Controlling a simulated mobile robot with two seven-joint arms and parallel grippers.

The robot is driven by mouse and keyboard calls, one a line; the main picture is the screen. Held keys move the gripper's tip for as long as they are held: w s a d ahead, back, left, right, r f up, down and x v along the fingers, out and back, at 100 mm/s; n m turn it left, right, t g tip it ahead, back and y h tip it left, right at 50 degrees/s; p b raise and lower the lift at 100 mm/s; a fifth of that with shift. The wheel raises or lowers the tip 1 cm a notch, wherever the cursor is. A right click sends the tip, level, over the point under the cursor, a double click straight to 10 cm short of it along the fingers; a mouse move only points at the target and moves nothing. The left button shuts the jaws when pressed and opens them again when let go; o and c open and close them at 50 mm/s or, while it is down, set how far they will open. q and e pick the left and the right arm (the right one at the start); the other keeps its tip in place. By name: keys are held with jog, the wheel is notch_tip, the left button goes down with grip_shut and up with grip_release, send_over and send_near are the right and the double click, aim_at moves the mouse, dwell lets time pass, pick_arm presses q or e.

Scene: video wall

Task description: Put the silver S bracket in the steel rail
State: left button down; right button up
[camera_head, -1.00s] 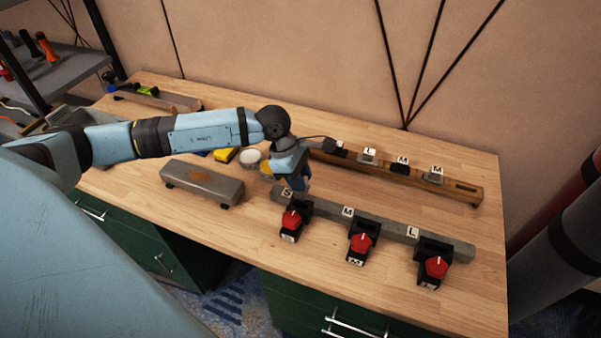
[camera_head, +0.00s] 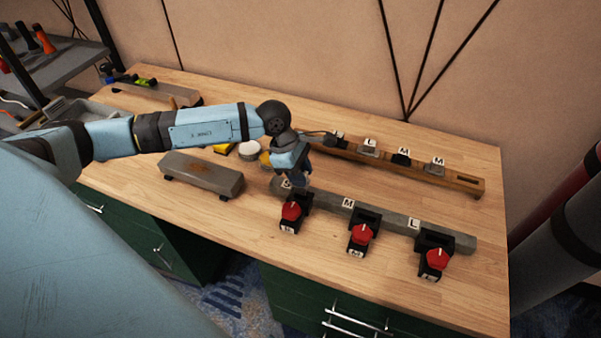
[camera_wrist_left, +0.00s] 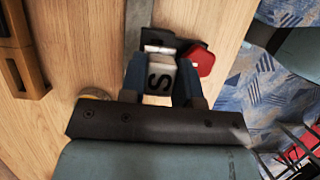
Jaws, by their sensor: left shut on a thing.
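The steel rail (camera_head: 385,217) is a long grey bar at the front of the workbench, with slots labelled S, M and L. My left gripper (camera_head: 297,182) is over its S end. In the left wrist view my left gripper (camera_wrist_left: 164,80) is shut on the silver S bracket (camera_wrist_left: 160,83), a small block with an S on top, between blue fingers. The grey rail (camera_wrist_left: 137,25) runs up from just beyond it. The bracket's underside is hidden, so I cannot tell whether it touches the slot. My right gripper is not in view.
Red-knobbed clamps (camera_head: 361,236) stand along the rail's front side. A wooden rail (camera_head: 440,180) behind carries several labelled brackets (camera_head: 369,149). A grey block (camera_head: 203,175) lies left, and a white round item (camera_head: 249,150) stands behind it. Bare bench lies at the right.

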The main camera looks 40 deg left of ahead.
aim_at(301, 194)
pick_arm(q)
jog(key=shift+f, duration=0.15)
dwell(0.3)
jog(key=shift+f+b, duration=0.1)
jog(key=shift+b, duration=0.35)
jog(key=shift+f, duration=0.2)
jog(key=shift+f+b, duration=0.55)
jog(key=shift+b, duration=0.15)
jog(key=shift+f, duration=0.15)
jog(key=shift+f, duration=0.1)
jog(key=shift+f+b, duration=0.5)
jog(key=shift+b, duration=0.25)
jog(key=shift+f, duration=0.2)
dwell(0.3)
jog(key=shift+f+b, duration=0.7)
jog(key=shift+b, duration=0.1)
